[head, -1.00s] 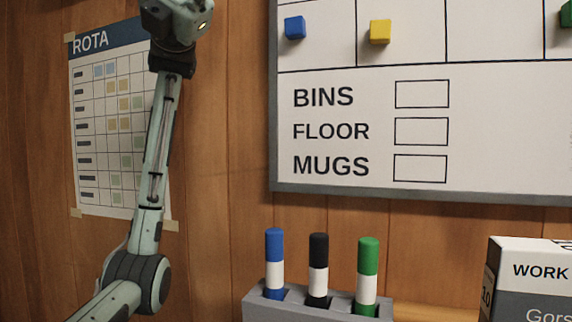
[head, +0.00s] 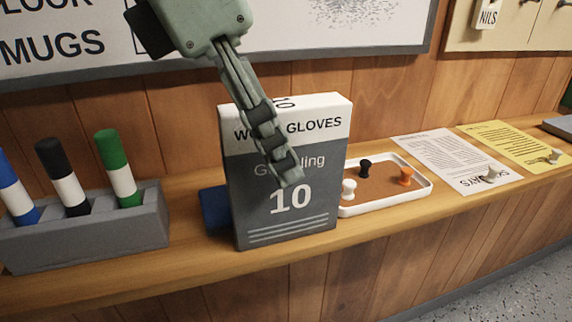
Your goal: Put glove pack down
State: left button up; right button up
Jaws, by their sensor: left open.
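The glove pack (head: 285,215), a grey and white box marked WORK GLOVES and 10, stands upright on the wooden shelf (head: 190,258). My left gripper (head: 287,172) comes down from above in front of the pack's printed face and covers part of the lettering. It is open. The fingers show nearly edge-on, one behind the other, so the gap between them is hidden. I cannot tell whether a finger touches the pack. My right gripper is not in view.
A grey holder (head: 95,240) with blue, black and green markers stands left of the pack. A blue item (head: 214,208) is partly hidden behind it. A white tray (head: 425,192) with several pins sits close at right, then white (head: 455,160) and yellow (head: 515,145) sheets.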

pick_arm(q)
jog(key=x, duration=0.3)
jog(key=shift+s+d+f, duration=0.1)
jog(key=shift+d, duration=0.1)
jog(key=shift+c, duration=0.2)
jog(key=c, duration=1.2)
grip_shut()
